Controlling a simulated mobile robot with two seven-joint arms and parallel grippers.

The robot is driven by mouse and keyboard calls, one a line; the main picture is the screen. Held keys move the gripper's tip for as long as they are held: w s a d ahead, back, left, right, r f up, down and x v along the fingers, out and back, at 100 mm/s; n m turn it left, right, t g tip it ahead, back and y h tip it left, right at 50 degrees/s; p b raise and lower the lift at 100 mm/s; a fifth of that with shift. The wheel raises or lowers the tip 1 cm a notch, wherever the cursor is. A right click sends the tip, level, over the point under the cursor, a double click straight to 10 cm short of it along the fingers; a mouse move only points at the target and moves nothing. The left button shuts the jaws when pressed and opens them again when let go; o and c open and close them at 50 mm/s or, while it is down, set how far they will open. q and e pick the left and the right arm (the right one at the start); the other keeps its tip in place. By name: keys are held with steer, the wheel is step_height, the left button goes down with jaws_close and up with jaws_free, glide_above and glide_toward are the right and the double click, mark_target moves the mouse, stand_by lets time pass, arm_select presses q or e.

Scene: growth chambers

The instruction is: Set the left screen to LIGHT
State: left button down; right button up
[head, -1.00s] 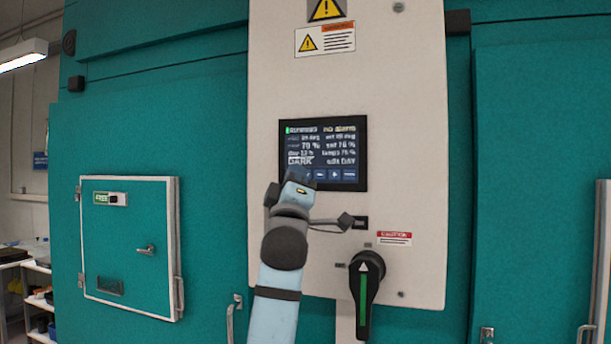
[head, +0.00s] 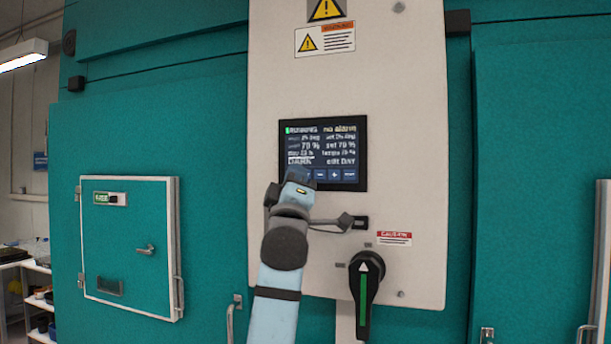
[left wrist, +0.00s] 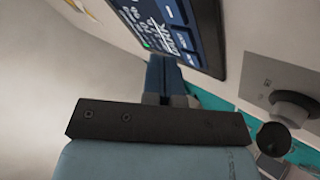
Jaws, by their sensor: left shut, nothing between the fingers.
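The screen (head: 335,142) is a dark touch panel in a black frame on the pale control panel. It shows a green mark, rows of white text, a word that reads DARK at lower left, and a row of blue buttons along the bottom. It shows in part in the left wrist view (left wrist: 186,22). My left gripper (head: 298,176) is shut and empty, in front of the screen's lower left corner, hiding the leftmost buttons. In the left wrist view its fingers (left wrist: 164,78) reach toward the screen's edge; I cannot tell whether they touch it. My right gripper is out of view.
A black rotary handle (head: 365,285) with a green stripe sits below the screen, beside a caution label (head: 394,238). Warning labels (head: 325,39) are above. A small white-framed hatch (head: 130,245) is in the teal wall at left. The panel right of the screen is clear.

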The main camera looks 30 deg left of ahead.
arm_select(q)
steer(key=shift+w, duration=0.1)
steer(key=shift+w+a, duration=0.1)
steer(key=shift+w, duration=0.25)
steer(key=shift+w, duration=0.25)
stand_by(0.8)
stand_by(0.3)
steer(key=shift+s, duration=0.7)
steer(key=shift+s+d, duration=0.25)
steer(key=shift+s, duration=0.55)
steer(key=shift+s+d, duration=0.2)
steer(key=shift+s, duration=0.65)
steer(key=shift+s+d, duration=0.25)
steer(key=shift+s, duration=0.55)
stand_by(0.5)
